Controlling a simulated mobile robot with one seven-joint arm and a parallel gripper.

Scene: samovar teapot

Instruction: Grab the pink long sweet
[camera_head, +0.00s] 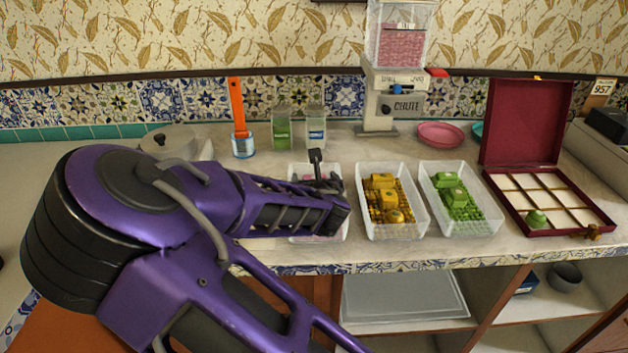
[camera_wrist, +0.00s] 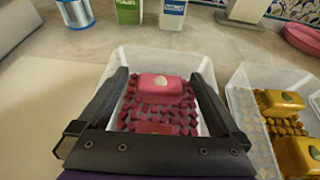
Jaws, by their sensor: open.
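A long pink sweet (camera_wrist: 162,87) with a pale emblem on top lies on a bed of small dark pink pieces in a clear plastic tray (camera_wrist: 205,65). Another pink sweet (camera_wrist: 155,128) is nearer, partly hidden by my gripper's palm, so its full shape cannot be told. My gripper (camera_wrist: 160,76) is open and empty, its two dark fingers on either side of the long sweet in the wrist view. Whether they touch it or are at its height cannot be told. In the head view my arm covers most of the pink tray (camera_head: 334,170).
To the right stand a tray of yellow sweets (camera_head: 364,228), a tray of green sweets (camera_head: 490,226) and an open red box (camera_head: 516,231) with compartments, one holding a green sweet. A chute dispenser (camera_head: 400,78) and jars (camera_head: 282,132) stand behind.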

